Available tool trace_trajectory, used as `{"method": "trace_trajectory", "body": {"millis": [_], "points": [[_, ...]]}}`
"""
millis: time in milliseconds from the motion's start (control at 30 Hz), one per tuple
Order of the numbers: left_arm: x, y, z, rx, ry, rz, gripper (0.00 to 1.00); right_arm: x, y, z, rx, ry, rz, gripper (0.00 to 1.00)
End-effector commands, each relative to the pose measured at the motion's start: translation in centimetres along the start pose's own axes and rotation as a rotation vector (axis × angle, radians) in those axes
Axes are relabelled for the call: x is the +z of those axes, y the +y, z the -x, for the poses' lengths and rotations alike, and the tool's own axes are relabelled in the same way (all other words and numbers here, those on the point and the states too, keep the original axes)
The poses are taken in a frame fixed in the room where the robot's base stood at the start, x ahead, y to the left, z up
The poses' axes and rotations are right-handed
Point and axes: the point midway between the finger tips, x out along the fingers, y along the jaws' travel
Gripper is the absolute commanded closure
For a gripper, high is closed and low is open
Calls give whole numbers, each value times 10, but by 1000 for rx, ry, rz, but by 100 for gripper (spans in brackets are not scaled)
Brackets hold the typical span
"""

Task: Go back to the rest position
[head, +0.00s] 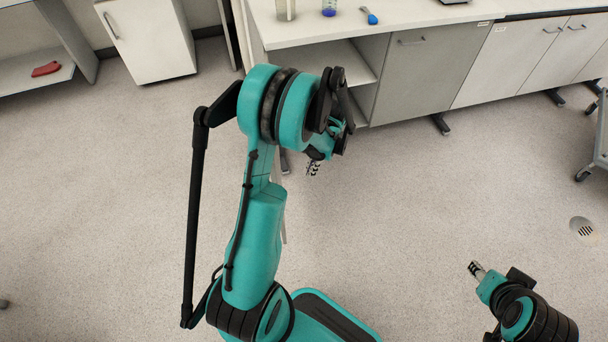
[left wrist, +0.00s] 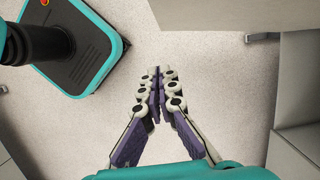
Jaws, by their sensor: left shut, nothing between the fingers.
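My left gripper (head: 314,169) hangs below its teal wrist in the head view, in front of the bench and over the floor. In the left wrist view its two purple-padded fingers (left wrist: 157,75) meet at the tips, shut and empty, with bare floor behind them. My right gripper (head: 475,268) shows small at the lower right of the head view, at the end of a folded teal arm over open floor. Its fingers are too small to tell whether they are open or shut.
A bench (head: 360,25) with open shelves and grey cabinets stands close beyond my left wrist. On it are a clear beaker (head: 285,9), a blue-bottomed container (head: 329,9) and a blue object (head: 369,16). A red object (head: 46,69) lies on the left shelf. The central floor is clear.

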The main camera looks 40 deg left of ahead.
Motion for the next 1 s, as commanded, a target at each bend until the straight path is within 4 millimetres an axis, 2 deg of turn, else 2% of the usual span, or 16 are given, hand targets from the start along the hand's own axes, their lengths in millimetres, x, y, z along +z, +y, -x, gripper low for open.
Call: {"method": "trace_trajectory", "body": {"millis": [33,100,300,667,767,867,1000], "points": [[2,1,18,0,0,-1,100,-6,0,8,0,0,0,60],[2,2,32,0,0,-1,100,-9,0,13,0,0,0,60],[1,3,59,0,0,0,100,-14,0,20,0,0,0,60],[1,4,67,-1,2,2,100,-14,0,21,0,0,0,60],[2,8,76,-14,19,16,100,-14,0,21,0,0,0,60],[3,20,99,-48,67,57,100,-15,0,21,0,0,0,60],[8,47,141,-110,180,152,100,-15,0,21,0,0,0,60]]}}
